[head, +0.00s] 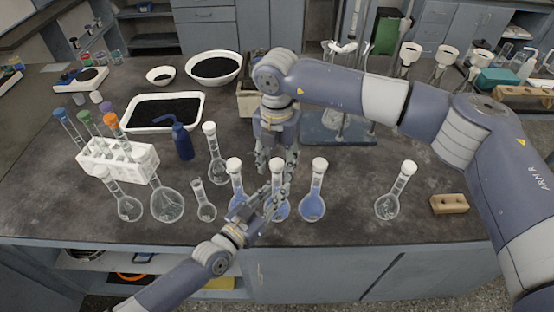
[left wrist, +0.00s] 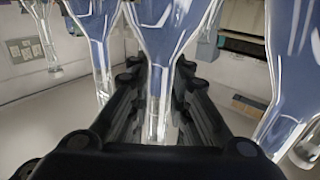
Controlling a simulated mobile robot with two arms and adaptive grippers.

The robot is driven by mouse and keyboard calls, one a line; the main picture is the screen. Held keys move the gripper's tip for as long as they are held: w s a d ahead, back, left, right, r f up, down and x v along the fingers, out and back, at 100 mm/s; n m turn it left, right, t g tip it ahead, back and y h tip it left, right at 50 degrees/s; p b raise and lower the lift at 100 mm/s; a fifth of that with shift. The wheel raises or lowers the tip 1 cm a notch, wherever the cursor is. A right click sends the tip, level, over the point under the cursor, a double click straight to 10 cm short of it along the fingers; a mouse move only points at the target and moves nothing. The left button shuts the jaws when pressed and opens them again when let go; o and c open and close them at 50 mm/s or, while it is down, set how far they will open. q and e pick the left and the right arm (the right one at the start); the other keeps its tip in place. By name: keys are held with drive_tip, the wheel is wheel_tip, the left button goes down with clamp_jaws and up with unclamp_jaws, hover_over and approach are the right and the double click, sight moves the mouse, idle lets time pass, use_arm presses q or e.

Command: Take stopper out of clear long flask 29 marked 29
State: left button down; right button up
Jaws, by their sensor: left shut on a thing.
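A long-necked glass flask (head: 281,209) with blue contents and a white stopper (head: 277,164) stands upright in the middle of the front row. My left gripper (head: 270,202) reaches in from the front left and is shut around this flask. In the left wrist view, the picture is inverted and the flask's neck (left wrist: 157,112) lies between my dark fingers. My right gripper (head: 278,162) points down from above, with its fingers at the stopper and upper neck. Whether they touch the stopper is not clear. The number on the flask is not legible.
Similar stoppered flasks stand close by, a blue one to the left (head: 237,202) and another to the right (head: 313,206). Clear flasks, a white tube rack (head: 118,165) and a blue bottle (head: 182,142) stand further left. A wooden block (head: 449,204) lies at right.

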clamp_jaws()
